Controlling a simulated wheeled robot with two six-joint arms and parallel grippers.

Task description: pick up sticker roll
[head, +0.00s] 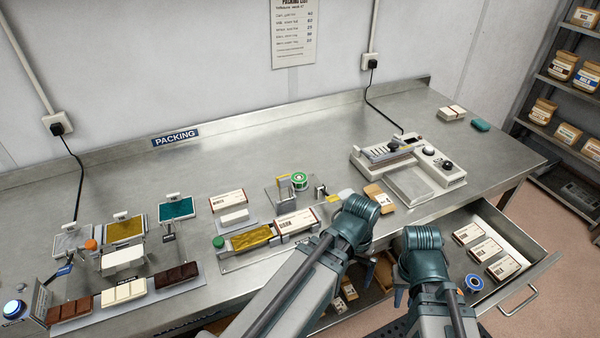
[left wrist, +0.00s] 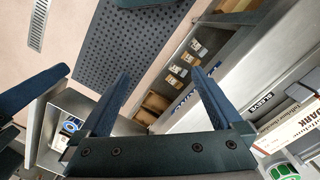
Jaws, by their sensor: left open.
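A blue-rimmed roll with a pale centre (head: 474,282) lies in the open drawer (head: 508,292); it also shows in the left wrist view (left wrist: 70,125), left of my fingers. A green-rimmed roll (head: 300,181) sits on a small metal stand on the bench. I cannot read a label on either roll. My left gripper (left wrist: 164,74) is open and empty, its fingers pointing toward the floor and lower shelf at the bench front. In the head view its arm mostly hides it. My right gripper (head: 400,294) is left of the blue roll, mostly hidden behind its own wrist.
Several labelled cartons (head: 483,250) lie in the drawer, beside the blue roll. The drawer's walls and handle (head: 520,305) jut out in front.

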